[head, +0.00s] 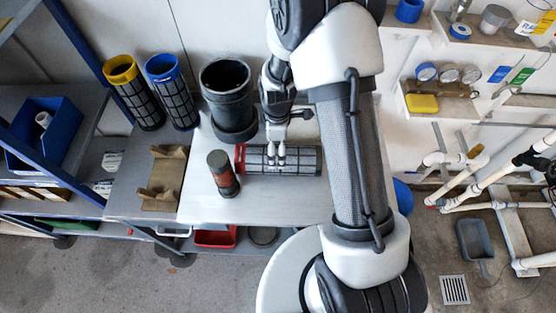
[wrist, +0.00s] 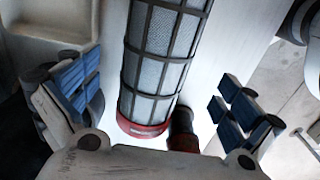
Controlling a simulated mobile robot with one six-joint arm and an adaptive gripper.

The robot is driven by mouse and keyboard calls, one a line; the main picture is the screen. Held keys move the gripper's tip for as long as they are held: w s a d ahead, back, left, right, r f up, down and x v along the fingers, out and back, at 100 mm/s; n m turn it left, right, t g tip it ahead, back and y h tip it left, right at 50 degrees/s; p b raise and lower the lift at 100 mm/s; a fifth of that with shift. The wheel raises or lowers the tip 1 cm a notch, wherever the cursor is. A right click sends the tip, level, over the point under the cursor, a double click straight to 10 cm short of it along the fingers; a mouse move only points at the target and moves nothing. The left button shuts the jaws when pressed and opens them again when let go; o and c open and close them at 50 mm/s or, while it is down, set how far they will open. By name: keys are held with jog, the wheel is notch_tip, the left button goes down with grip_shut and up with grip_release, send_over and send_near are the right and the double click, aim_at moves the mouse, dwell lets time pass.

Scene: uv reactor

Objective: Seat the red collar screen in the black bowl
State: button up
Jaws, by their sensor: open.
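The red collar screen (head: 305,161) is a grey mesh cylinder with a dark grid, lying on its side on the white table. Its red collar is at its left end in the head view. My gripper (head: 277,160) is above the screen near its middle, fingers pointing down. In the wrist view, the screen (wrist: 162,60) runs between the open, blue-padded fingers of my gripper (wrist: 158,95), with a gap on both sides and the red collar toward the palm. The black bowl (head: 228,100), a tall open-topped cylinder, stands upright behind the screen.
A dark bottle with a red band (head: 222,174) stands close to the collar end. Yellow-collared (head: 134,93) and blue-collared (head: 172,92) screens stand upright left of the bowl. A brown cradle (head: 163,178) lies at left. The table front (head: 270,207) is clear.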

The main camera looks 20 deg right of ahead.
jog(key=f+b, duration=0.1)
jog(key=f, duration=0.3)
jog(key=f+b, duration=0.1)
jog(key=f, duration=0.4)
jog(key=shift+w+d+f+b, duration=0.1)
jog(key=shift+d+b, duration=0.1)
jog(key=shift+b, duration=0.15)
jog(key=c, duration=1.3)
